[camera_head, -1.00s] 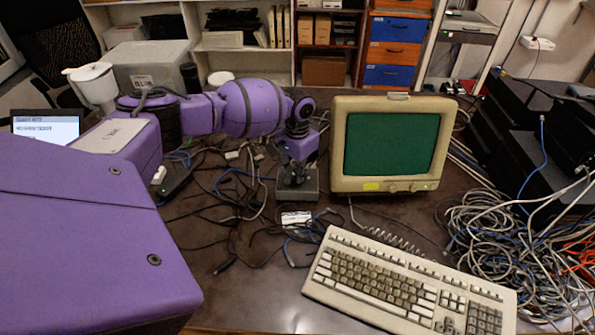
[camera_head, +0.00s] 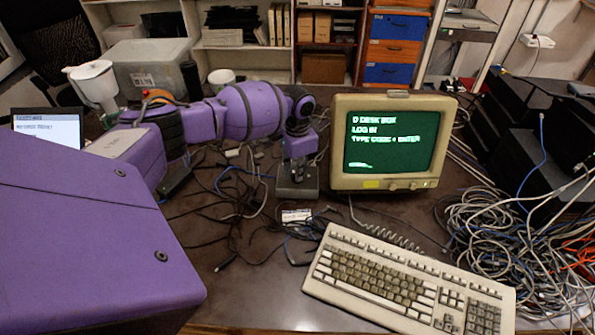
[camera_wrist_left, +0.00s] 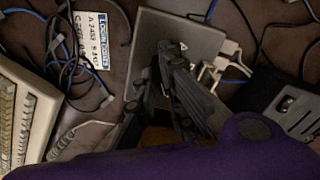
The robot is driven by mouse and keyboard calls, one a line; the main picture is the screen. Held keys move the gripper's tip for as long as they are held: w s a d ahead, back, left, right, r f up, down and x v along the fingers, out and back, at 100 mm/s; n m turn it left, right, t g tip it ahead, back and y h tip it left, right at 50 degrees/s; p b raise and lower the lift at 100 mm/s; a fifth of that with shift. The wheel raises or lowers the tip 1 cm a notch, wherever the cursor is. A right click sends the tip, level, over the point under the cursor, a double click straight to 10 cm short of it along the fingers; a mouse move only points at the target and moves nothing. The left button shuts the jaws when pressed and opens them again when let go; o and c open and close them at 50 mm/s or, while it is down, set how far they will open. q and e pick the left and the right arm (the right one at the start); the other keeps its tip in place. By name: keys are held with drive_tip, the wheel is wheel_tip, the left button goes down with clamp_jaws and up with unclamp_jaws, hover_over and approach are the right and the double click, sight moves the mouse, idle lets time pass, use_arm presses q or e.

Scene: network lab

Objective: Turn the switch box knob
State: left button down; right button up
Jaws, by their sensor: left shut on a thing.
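The switch box (camera_head: 297,190) is a small grey box on the dark table, just left of the monitor. My left gripper (camera_head: 297,170) points down onto its top and is shut on the knob, which the fingers hide. In the left wrist view the box's grey top (camera_wrist_left: 165,40) shows beyond the dark fingers (camera_wrist_left: 165,85), with pale plugs at its side. The monitor (camera_head: 392,140) shows green-screen text with a log-in line. My right gripper is not in view.
A beige keyboard (camera_head: 410,280) lies in front of the monitor. Loose dark cables and a white label card (camera_head: 296,216) lie around the box. A large cable tangle (camera_head: 510,235) fills the right side. A laptop (camera_head: 48,128) stands at far left.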

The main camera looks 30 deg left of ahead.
use_arm(q)
drive_tip(key=c, duration=1.9)
unclamp_jaws()
drive_tip(key=shift+o, duration=0.2)
wheel_tip(320, 180, up, 12)
drive_tip(key=shift+s+f, duration=0.1)
